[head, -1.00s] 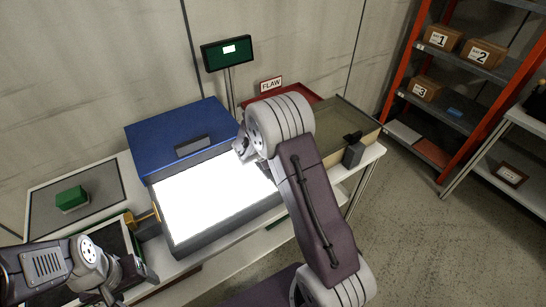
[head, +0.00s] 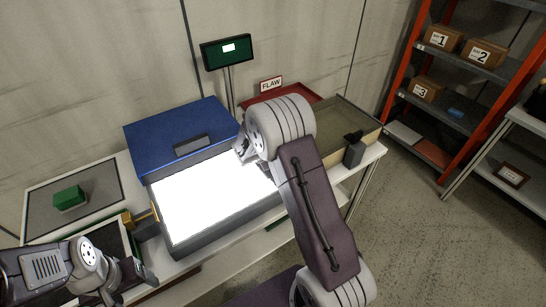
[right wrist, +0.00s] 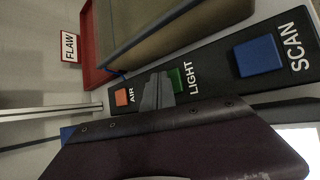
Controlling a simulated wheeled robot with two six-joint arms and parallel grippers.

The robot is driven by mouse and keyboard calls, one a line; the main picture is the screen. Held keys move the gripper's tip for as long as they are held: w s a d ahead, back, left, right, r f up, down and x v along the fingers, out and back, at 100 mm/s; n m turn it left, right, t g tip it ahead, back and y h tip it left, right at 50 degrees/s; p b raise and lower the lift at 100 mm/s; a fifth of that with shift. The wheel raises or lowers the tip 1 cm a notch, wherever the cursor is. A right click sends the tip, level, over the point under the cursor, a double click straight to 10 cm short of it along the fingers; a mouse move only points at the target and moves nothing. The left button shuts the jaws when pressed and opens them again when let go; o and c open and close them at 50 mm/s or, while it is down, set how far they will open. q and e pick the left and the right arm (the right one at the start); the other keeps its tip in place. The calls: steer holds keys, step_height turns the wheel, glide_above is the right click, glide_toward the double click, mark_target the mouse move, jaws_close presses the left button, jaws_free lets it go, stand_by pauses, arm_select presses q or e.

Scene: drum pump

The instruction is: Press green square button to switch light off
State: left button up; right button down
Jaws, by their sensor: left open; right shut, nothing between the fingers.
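The green square button (right wrist: 176,79) is labelled LIGHT on a black panel (right wrist: 215,75) in the right wrist view. An orange button (right wrist: 123,97) labelled AIR and a blue button (right wrist: 257,57) labelled SCAN flank it. My right gripper (right wrist: 156,92) is shut and empty, its grey tip beside the green button and overlapping its edge in the picture. I cannot tell whether they touch. In the head view my right arm hides the button panel. The light box surface (head: 205,195) glows bright white. My left gripper (head: 138,278) is open at lower left, away from the panel.
A blue box lid (head: 175,128) stands behind the lit surface. A red tray (head: 305,95) with a FLAW sign (head: 271,84) and an olive bin (head: 348,125) are at the back right. A green block (head: 69,198) sits on a grey mat at left. A small screen (head: 227,52) stands behind.

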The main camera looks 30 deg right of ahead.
steer(key=shift+f+b, duration=0.35)
steer(key=shift+b, duration=0.05)
steer(key=shift+r, duration=0.1)
stand_by(0.3)
steer(key=shift+r+p, duration=0.5)
steer(key=shift+r, duration=0.25)
steer(key=shift+r, duration=0.1)
step_height(320, 180, up, 6)
steer(key=p, duration=0.4)
steer(key=shift+p, duration=0.4)
